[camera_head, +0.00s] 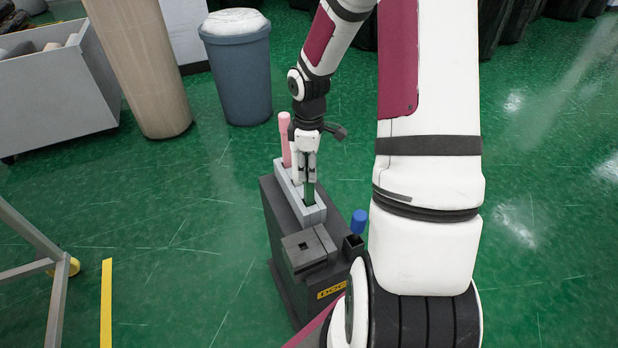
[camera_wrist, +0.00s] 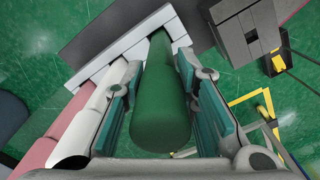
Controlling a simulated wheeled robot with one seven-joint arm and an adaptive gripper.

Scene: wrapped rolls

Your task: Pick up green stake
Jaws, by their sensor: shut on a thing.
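The green stake (camera_wrist: 160,105) stands upright in a slot of the light grey rack, between the two fingers of my gripper (camera_wrist: 165,100). My gripper is shut on it, with a finger against each side. In the head view the green stake (camera_head: 309,192) shows as a short green piece below my gripper (camera_head: 308,178), its lower end inside the light grey rack (camera_head: 313,214). A pink stake (camera_head: 284,140) stands in the rack behind my gripper. In the wrist view a white stake (camera_wrist: 92,120) lies between the pink stake (camera_wrist: 55,140) and my gripper.
The rack sits on a dark grey box (camera_head: 285,232). A grey block (camera_head: 304,250) and a blue-topped item (camera_head: 359,221) are nearer me. A blue-grey bin (camera_head: 241,80), a tan column (camera_head: 150,70) and a grey cart (camera_head: 55,100) stand behind.

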